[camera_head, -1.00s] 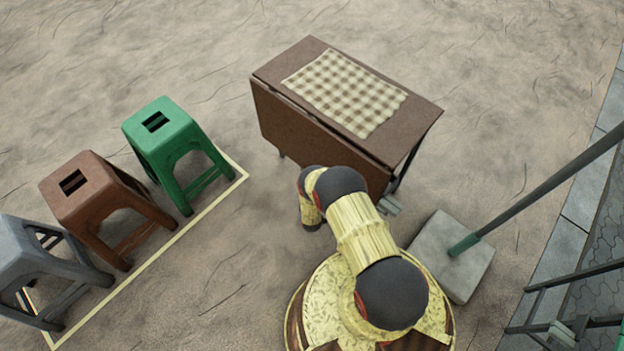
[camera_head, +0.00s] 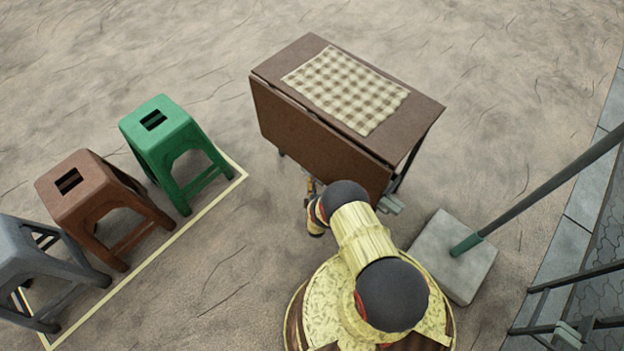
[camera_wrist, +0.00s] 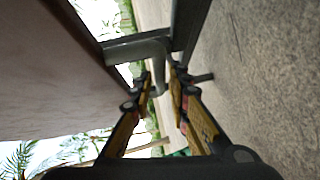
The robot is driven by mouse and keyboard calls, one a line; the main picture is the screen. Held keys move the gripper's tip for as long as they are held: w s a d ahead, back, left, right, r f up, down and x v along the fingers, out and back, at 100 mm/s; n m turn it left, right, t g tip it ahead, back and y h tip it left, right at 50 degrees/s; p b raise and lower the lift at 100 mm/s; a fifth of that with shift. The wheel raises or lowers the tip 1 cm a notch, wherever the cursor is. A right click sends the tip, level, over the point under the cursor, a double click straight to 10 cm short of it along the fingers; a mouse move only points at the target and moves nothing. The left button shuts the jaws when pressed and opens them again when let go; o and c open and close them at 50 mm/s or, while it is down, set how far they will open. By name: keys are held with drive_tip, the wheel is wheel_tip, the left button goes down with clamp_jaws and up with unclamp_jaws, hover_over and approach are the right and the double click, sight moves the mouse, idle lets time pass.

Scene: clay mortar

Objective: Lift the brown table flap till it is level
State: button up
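The brown table flap (camera_head: 315,140) hangs down along the near side of the folding table (camera_head: 412,120), whose brown top is level. In the wrist view the flap (camera_wrist: 45,65) is a broad brown surface filling the left side. My gripper (camera_wrist: 159,78) is open, with its two yellow-and-black fingers apart and no flap between them. The fingers are right of the flap's edge; I cannot tell if they touch it. A bent grey metal bar (camera_wrist: 135,49) shows beyond the fingertips. In the head view my arm mostly hides the gripper, low beside the flap.
A checked cloth (camera_head: 345,90) lies on the tabletop. Green (camera_head: 160,128), brown (camera_head: 80,190) and grey (camera_head: 25,250) stools stand at left by a pale floor line. A square concrete base (camera_head: 452,265) with a slanted pole (camera_head: 540,190) stands at right.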

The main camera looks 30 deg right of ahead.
drive_tip(key=shift+x, duration=0.95)
drive_tip(key=c, duration=0.3)
clamp_jaws()
